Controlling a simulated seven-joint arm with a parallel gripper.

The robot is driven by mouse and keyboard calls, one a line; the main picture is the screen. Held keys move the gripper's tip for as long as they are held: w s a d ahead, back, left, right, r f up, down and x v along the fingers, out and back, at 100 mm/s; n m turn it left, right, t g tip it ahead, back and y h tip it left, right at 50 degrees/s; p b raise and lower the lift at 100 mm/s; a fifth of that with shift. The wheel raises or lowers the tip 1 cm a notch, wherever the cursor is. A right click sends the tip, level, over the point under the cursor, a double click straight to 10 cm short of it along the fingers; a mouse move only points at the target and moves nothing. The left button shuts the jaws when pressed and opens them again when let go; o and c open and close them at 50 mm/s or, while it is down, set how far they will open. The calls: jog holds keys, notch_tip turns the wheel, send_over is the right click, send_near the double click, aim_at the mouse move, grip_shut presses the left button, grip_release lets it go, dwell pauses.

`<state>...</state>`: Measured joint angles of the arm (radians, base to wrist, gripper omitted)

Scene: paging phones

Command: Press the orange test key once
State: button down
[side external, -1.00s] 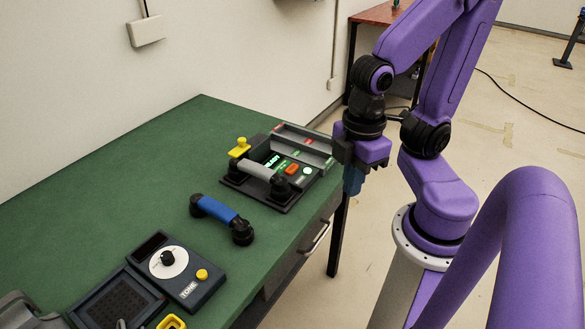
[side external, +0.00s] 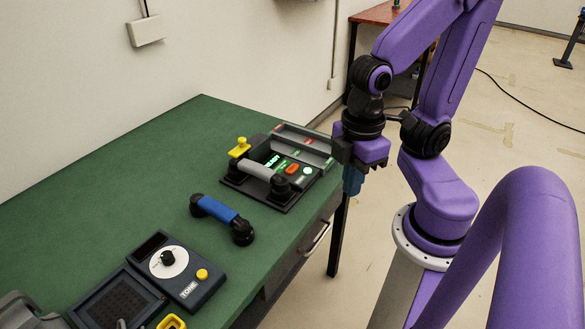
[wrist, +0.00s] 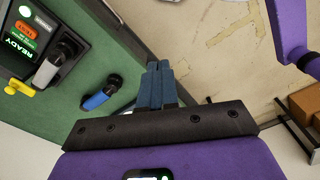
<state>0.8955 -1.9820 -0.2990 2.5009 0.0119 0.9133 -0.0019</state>
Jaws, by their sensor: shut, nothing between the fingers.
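The orange test key (side external: 292,169) is on the dark paging phone base (side external: 268,181) at the far end of the green table. It also shows in the wrist view (wrist: 26,28) at the upper left, between a white key (wrist: 24,11) and a lit green READY display (wrist: 19,43). A grey handset (side external: 261,170) lies across the base. My gripper (side external: 352,182) has blue fingers held together and empty. It hangs beyond the table's edge, to the right of the phone and apart from the orange key. In the wrist view its fingers (wrist: 159,72) are together over the floor.
A blue handset (side external: 219,212) lies loose on the table (side external: 120,180). A yellow knob (side external: 239,149) stands beside the base. A grey labelled tray (side external: 306,141) sits behind it. A TONE box (side external: 177,268) is nearer the front left.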

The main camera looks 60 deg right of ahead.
jog(key=w+f+m+g+y, duration=0.3)
jog(key=w+m, duration=0.6)
jog(key=m, duration=0.2)
jog(key=m+t+y, duration=0.3)
jog(key=m+t, duration=0.7)
jog(key=m, duration=1)
send_over(295, 168)
notch_tip(295, 168, down, 7)
jog(key=shift+r, duration=0.2)
jog(key=shift+f, duration=0.1)
jog(key=shift+d+f, duration=0.1)
jog(key=shift+f, duration=4.2)
jog(key=shift+f, duration=0.15)
jog(key=shift+f, duration=0.3)
